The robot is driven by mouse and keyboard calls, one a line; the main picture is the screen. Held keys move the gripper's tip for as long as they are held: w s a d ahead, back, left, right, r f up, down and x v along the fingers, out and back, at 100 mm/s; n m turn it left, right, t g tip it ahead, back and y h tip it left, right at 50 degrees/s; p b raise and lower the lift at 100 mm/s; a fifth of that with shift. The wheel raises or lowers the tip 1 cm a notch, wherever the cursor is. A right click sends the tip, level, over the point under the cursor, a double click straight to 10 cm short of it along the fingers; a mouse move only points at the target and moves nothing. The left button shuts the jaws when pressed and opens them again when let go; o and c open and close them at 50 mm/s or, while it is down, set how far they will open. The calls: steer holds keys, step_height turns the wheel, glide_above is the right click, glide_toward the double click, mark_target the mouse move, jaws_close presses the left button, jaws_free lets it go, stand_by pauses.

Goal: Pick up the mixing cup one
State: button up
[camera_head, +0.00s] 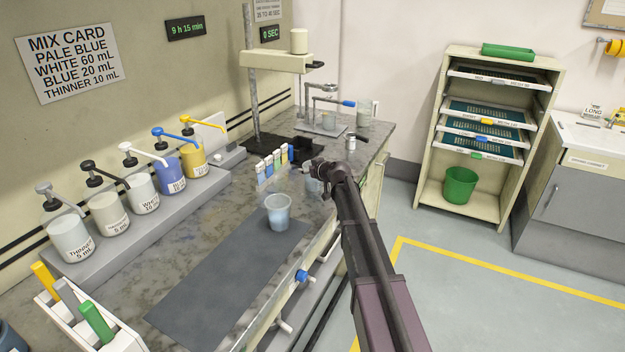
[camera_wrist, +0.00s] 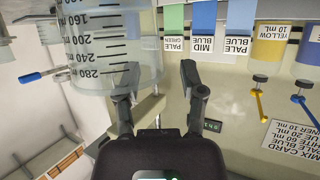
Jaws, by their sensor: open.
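A translucent, bluish-tinted cup (camera_head: 278,213) stands upright on the grey mat in the head view. A second clear cup (camera_head: 313,184) stands farther back, partly hidden by my gripper (camera_head: 318,168). I cannot tell which is mixing cup one. In the wrist view, a clear graduated cup (camera_wrist: 105,50) with black marks shows large at the left, overlapping my left finger in the picture. I cannot tell whether a finger touches the cup.
Pump bottles (camera_head: 143,193) line a raised ledge at the left. The grey mat (camera_head: 215,285) is mostly clear. A drying rack (camera_head: 455,195) stands at the right.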

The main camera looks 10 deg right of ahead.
stand_by(0.4)
jaws_close()
steer(key=shift+s, duration=0.1)
steer(key=shift+r+p, duration=0.25)
steer(key=shift+p, duration=0.05)
step_height(320, 180, up, 2)
steer(key=shift+r+p, duration=0.15)
steer(key=shift+p, duration=1)
steer(key=s+d+r+p, duration=0.1)
steer(key=s+d, duration=0.2)
steer(key=s, duration=0.4)
steer(key=s+d+r+p, duration=0.1)
steer(key=s+d, duration=0.3)
steer(key=s, duration=0.3)
steer(key=shift+d, duration=0.25)
steer(key=shift+r, duration=0.1)
